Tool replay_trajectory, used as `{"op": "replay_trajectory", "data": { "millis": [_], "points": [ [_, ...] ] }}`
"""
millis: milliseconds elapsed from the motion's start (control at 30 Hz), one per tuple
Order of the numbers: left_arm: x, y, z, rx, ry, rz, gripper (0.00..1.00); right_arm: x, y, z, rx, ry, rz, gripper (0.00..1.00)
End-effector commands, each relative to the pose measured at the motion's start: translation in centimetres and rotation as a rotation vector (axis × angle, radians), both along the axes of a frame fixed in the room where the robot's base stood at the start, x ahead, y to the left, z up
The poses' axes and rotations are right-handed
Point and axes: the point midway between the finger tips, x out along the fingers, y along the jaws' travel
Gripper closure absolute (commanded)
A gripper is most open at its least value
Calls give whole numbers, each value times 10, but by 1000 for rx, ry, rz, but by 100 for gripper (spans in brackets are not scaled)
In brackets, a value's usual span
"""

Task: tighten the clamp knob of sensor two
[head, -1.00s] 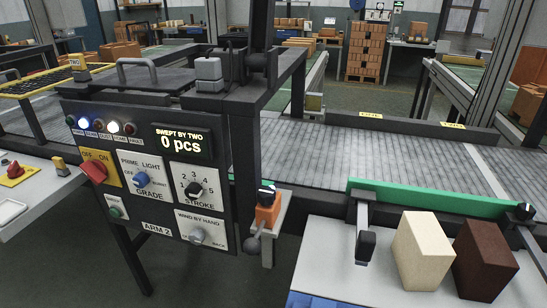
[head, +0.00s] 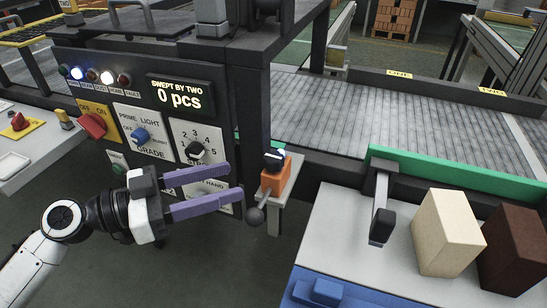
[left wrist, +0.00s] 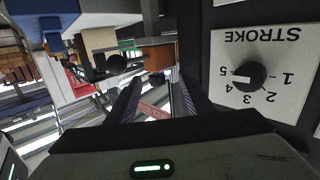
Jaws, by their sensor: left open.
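An orange block (head: 275,178) stands on a pale bracket beside the conveyor, with a black knob (head: 275,158) on top that bears a white mark. A dark ball (head: 256,216) hangs at its lower left. No label naming it sensor two is readable. My left gripper (head: 234,183) has its purple fingers apart and empty, pointing right at the orange block with a short gap. In the left wrist view, the orange block (left wrist: 158,58) shows just beyond the fingertips. The fingers cover part of the panel's lower labels. My right gripper is not in view.
The control panel (head: 95,160) with its stroke knob (head: 196,151) stands close behind the left fingers. A black post (head: 256,110) rises behind the orange block. A cream brick (head: 445,235) and a dark brown brick (head: 512,250) stand on the white table at right.

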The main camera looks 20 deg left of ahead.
Motion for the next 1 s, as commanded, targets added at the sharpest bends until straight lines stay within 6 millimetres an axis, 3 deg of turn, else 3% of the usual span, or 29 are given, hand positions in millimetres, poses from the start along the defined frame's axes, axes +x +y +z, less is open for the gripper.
{"op": "replay_trajectory", "data": {
  "millis": [100,200,800,1000],
  "points": [
    [-3,-2,25,-17,-59,-40,53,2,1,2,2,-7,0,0],
    [-3,-5,34,-25,-77,-52,53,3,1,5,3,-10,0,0],
    [52,-69,37,-30,-75,-49,53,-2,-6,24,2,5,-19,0],
    [61,-80,34,-27,-74,-49,53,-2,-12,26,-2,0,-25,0]
  ]
}}
